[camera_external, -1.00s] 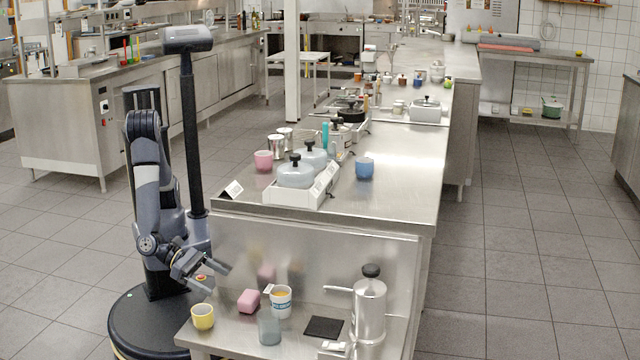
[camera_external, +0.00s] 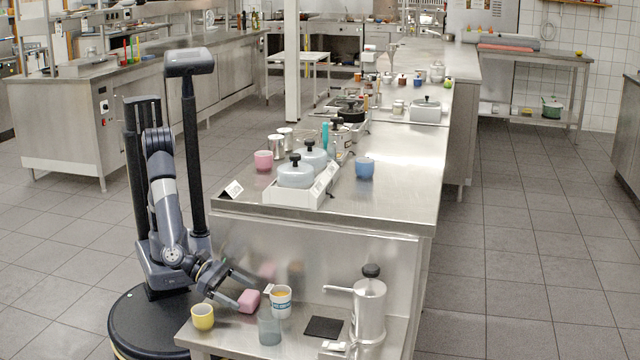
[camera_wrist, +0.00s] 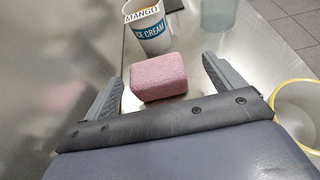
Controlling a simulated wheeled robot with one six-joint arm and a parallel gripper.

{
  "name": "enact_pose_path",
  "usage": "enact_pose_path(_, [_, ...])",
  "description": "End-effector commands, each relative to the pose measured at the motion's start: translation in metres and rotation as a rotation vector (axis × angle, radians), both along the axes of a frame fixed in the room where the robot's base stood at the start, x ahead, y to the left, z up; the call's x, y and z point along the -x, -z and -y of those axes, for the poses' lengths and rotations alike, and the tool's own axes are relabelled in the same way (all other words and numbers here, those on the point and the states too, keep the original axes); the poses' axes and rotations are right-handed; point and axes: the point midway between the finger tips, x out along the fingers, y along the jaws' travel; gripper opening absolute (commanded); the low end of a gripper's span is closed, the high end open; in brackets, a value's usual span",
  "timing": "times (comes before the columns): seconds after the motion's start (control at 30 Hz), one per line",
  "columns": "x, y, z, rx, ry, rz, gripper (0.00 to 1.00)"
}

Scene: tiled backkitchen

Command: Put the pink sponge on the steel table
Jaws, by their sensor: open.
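The pink sponge (camera_external: 249,301) lies on the low steel shelf table (camera_external: 300,329), between the yellow cup and the ice cream cup. My gripper (camera_external: 246,293) is low over that surface with its fingers around the sponge's near side. In the wrist view the pink sponge (camera_wrist: 158,77) sits just ahead of and between the two spread fingers of my gripper (camera_wrist: 160,88). The fingers are open, with gaps on both sides of the sponge. The higher steel table (camera_external: 390,190) stands directly behind the low one.
An ice cream cup (camera_external: 281,303) stands close behind the sponge, beside a grey-blue glass (camera_external: 269,328). A yellow cup (camera_external: 203,317) is at the left.

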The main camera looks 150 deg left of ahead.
Motion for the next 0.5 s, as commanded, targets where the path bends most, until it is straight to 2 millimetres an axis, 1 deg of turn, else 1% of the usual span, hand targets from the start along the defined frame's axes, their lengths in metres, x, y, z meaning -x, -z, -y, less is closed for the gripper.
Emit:
enact_pose_path(0.17, [-0.005,0.009,-0.009,-0.001,-0.002,-0.001,0.89])
enact_pose_path(0.3, [-0.015,0.023,-0.025,-0.001,-0.003,-0.001,0.89])
enact_pose_path(0.4, [-0.025,0.026,-0.034,0.0,-0.002,0.0,0.89])
enact_pose_path(0.5, [-0.028,0.027,-0.038,0.0,-0.001,0.0,0.89])
